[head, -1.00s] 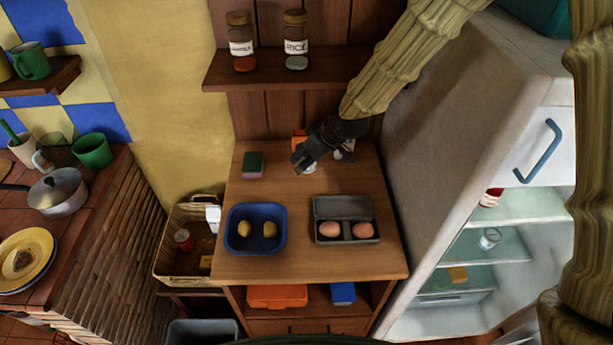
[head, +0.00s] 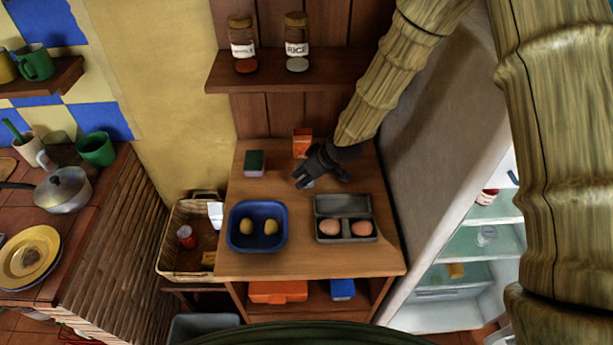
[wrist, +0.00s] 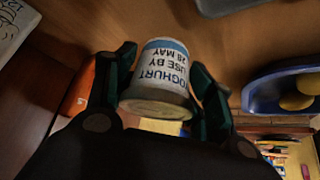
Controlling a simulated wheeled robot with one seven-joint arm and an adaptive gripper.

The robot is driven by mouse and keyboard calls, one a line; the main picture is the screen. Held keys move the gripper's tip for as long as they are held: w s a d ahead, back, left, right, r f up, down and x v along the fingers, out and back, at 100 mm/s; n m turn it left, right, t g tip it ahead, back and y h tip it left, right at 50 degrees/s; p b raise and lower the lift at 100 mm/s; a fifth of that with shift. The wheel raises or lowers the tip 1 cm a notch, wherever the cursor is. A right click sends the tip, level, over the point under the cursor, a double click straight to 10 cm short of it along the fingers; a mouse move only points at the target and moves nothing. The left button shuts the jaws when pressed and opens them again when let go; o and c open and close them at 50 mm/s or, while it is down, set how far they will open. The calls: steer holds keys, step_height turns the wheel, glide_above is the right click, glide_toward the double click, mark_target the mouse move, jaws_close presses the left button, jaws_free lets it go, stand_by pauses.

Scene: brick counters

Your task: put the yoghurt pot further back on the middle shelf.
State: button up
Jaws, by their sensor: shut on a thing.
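The yoghurt pot (wrist: 158,75) is white with a blue band and the printed words "YOGHURT USE BY 28 MAY". My gripper (wrist: 168,80) is shut on it, one dark finger on each side, in the wrist view. In the head view my gripper (head: 304,182) is low over the back half of the wooden counter, behind the egg box, and hides most of the pot. The middle shelf (head: 465,246) shows in the open fridge at the right, with a small pale container (head: 487,235) on it; my arm covers part of the fridge.
A blue tray (head: 236,243) with yellow fruit and a grey egg box (head: 335,205) with two eggs stand on the counter. An orange carton (head: 302,143) and a sponge (head: 254,163) are at the back. The fridge's side wall (head: 440,150) rises right of the counter.

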steer(key=shift+f, duration=1.05)
steer(key=shift+f, duration=0.2)
steer(key=o, duration=1.2)
steer(key=shift+r, duration=0.1)
steer(key=shift+c, duration=0.2)
